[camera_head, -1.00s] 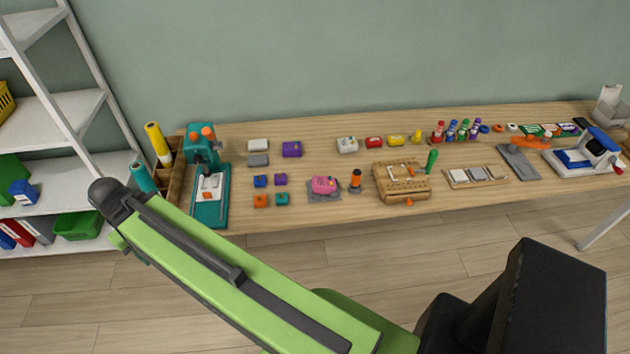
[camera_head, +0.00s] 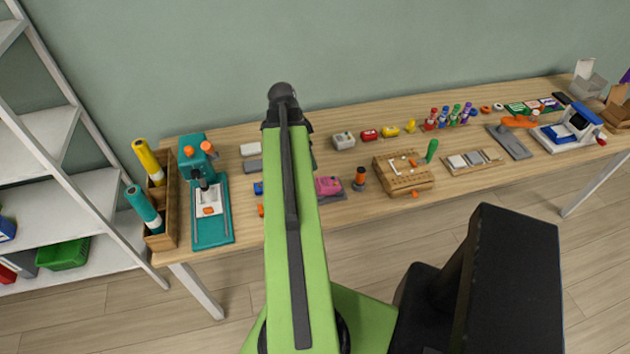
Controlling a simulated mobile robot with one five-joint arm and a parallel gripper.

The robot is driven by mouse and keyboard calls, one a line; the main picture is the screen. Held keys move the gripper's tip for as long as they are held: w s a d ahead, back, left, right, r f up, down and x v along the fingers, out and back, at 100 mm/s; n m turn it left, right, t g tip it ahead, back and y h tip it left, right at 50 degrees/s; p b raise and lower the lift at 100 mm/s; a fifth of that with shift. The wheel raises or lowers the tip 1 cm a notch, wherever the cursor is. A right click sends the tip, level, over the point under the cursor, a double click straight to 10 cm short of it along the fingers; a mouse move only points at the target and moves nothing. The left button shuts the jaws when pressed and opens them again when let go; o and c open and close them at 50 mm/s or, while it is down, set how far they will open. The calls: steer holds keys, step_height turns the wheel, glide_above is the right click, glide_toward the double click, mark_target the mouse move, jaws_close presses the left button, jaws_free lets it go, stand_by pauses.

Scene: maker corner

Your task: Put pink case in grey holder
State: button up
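A pink case-like block (camera_head: 328,186) lies on the worktable right beside my arm, its left part hidden behind the arm. A flat grey base (camera_head: 333,199) shows under and in front of it; I cannot tell whether this is the grey holder. A longer grey slab-like piece (camera_head: 509,142) lies farther right on the table. My green arm rises through the middle of the view, its dark upper joint over the table's back edge. My gripper is hidden behind the arm, so I see neither its fingers nor anything held.
Left of the arm are a teal machine (camera_head: 207,190), a white block (camera_head: 250,149) and a grey block (camera_head: 253,165). An orange-and-black cylinder (camera_head: 359,179) and a wooden box (camera_head: 402,176) stand to the right. Small coloured items line the back.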

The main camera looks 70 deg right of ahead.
steer(key=s+d+m, duration=0.1)
steer(key=s, duration=0.1)
steer(key=b, duration=1.2)
glide_toward(327, 182)
steer(key=x, duration=0.5)
steer(key=shift+w+a, duration=0.1)
steer(key=shift+w, duration=0.1)
steer(key=b+x, duration=0.5)
steer(key=shift+s+f, duration=0.2)
steer(key=shift+s, duration=0.05)
steer(key=shift+r, duration=0.15)
steer(key=shift+c, duration=0.4)
